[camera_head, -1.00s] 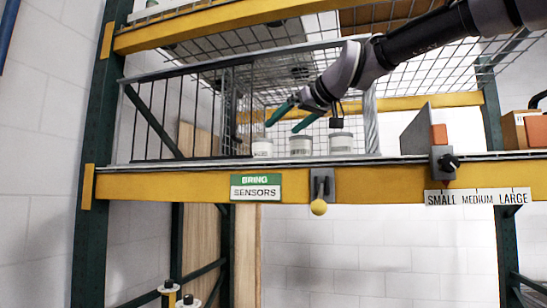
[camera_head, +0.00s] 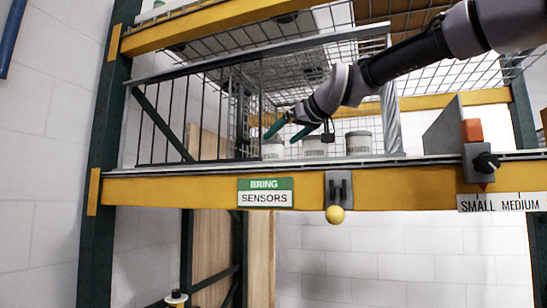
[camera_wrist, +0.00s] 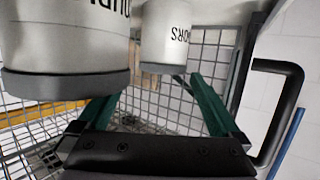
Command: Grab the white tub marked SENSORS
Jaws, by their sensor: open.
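A second white tub (camera_wrist: 65,40) looms close at the left in the wrist view; it seems to be the middle tub (camera_head: 314,147). A third tub (camera_head: 358,143) stands to its right. A barred front panel (camera_head: 195,115) and wire mesh bound the left bay. A yellow beam (camera_head: 400,190) carries the sign BRING SENSORS (camera_head: 265,192).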

